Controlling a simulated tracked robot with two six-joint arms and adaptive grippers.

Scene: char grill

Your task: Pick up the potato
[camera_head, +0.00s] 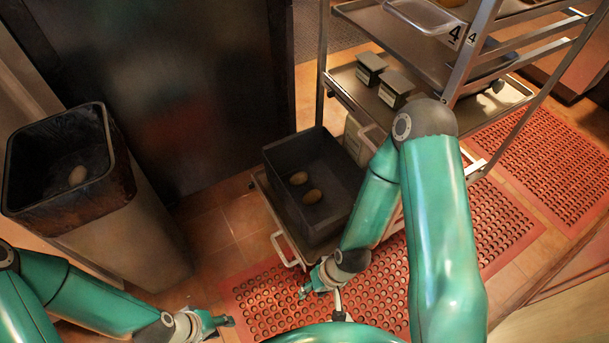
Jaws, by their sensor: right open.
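My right gripper (305,291) is open, low over the red mat in front of the crate and apart from the potatoes. My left gripper (226,321) is near the bottom of the view, between the bin and the mat; its fingers are too small to judge. I see nothing held in either gripper.
The crate sits on a low cart (272,201) with a metal handle. A metal shelf rack (345,87) with small dark containers stands behind it at the right. Red perforated mats (257,300) cover parts of the tiled floor (243,217). A dark panel (190,85) stands at the back.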

